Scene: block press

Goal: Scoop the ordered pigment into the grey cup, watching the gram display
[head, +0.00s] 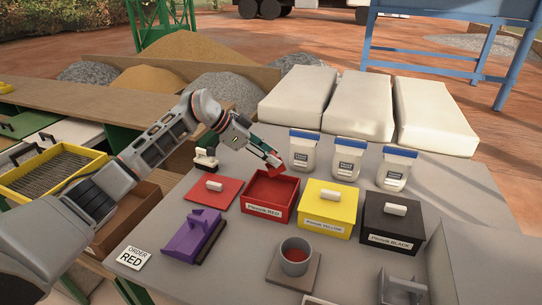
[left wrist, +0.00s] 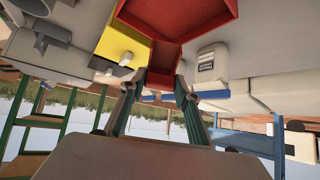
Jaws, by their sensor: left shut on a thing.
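My left gripper (head: 270,158) is shut on a small red piece, probably a scoop (head: 274,166), above the back of the open red pigment box (head: 268,208). The piece (left wrist: 160,97) also shows between the fingers in the left wrist view; its full shape is unclear. The box is labelled "Pigment RED", and its red lid (head: 213,192) lies to its left. The grey cup (head: 295,262) stands upright on a square plate (head: 276,272) and has red matter inside. The order card (head: 132,258) reads "ORDER RED". No gram figure is readable. My right gripper is not in view.
Closed yellow (head: 327,214) and black (head: 393,225) pigment boxes stand to the right of the red box. Several white jars (head: 348,160) and large white bags (head: 362,105) are behind. A purple tool (head: 193,237) lies front left. A grey metal object (head: 402,290) is front right.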

